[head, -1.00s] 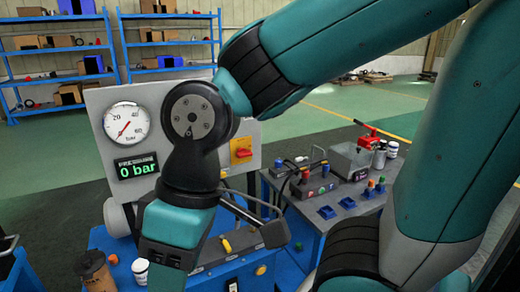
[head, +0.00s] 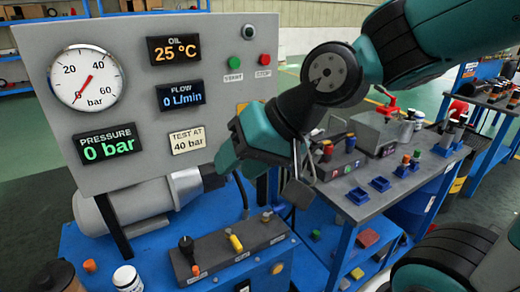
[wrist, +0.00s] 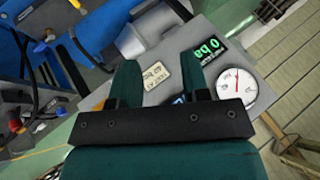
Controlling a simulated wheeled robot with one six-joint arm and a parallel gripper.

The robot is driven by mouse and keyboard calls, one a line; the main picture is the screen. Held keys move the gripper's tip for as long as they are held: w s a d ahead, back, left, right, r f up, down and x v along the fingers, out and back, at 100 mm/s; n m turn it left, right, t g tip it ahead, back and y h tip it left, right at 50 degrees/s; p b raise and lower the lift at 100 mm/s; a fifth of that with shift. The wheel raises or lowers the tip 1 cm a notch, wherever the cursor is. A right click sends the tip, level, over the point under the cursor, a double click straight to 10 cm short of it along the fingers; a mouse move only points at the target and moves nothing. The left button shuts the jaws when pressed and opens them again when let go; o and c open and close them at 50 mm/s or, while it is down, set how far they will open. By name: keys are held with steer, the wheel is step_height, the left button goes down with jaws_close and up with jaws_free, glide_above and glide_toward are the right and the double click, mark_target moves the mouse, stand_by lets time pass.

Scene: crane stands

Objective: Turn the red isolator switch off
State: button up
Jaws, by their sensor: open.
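The red isolator switch is mostly hidden behind my arm in the head view. Only a sliver of its yellow plate (head: 241,107) shows at the panel's right edge, and its red handle cannot be seen. The grey gauge panel (head: 215,55) stands upright. My gripper is open and empty in the wrist view (wrist: 163,78), its two teal fingers apart in front of the panel. The "test at" label (wrist: 158,76) shows between the fingers. The switch does not show in the wrist view. In the head view the fingertips are hard to make out in front of the panel's lower right.
A pressure gauge (head: 86,77) and display (head: 108,146) read 0 bar. Green start (head: 233,62) and red stop (head: 266,59) buttons sit at the upper right. A valve box (head: 225,248) stands below. A side bench (head: 340,190) with small parts is at the right.

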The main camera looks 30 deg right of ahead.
steer(key=w+d+f+m+t+h+b, duration=0.3)
steer(key=w+d+f+m+t+b, duration=0.25)
steer(key=d+m+b, duration=0.3)
steer(key=w+d+f+m+t+h+b, duration=0.3)
steer(key=w+d+f+m+t+b, duration=0.1)
steer(key=d+m+t+b, duration=0.45)
steer(key=shift+g, duration=0.9)
steer(key=w+p, duration=0.4)
steer(key=w, duration=0.1)
steer(key=w+p, duration=0.5)
steer(key=w, duration=0.1)
steer(key=w+d+p, duration=0.1)
steer(key=w+p, duration=0.3)
steer(key=w, duration=0.2)
steer(key=shift+w+r, duration=0.25)
steer(key=shift+c, duration=0.2)
jaws_close()
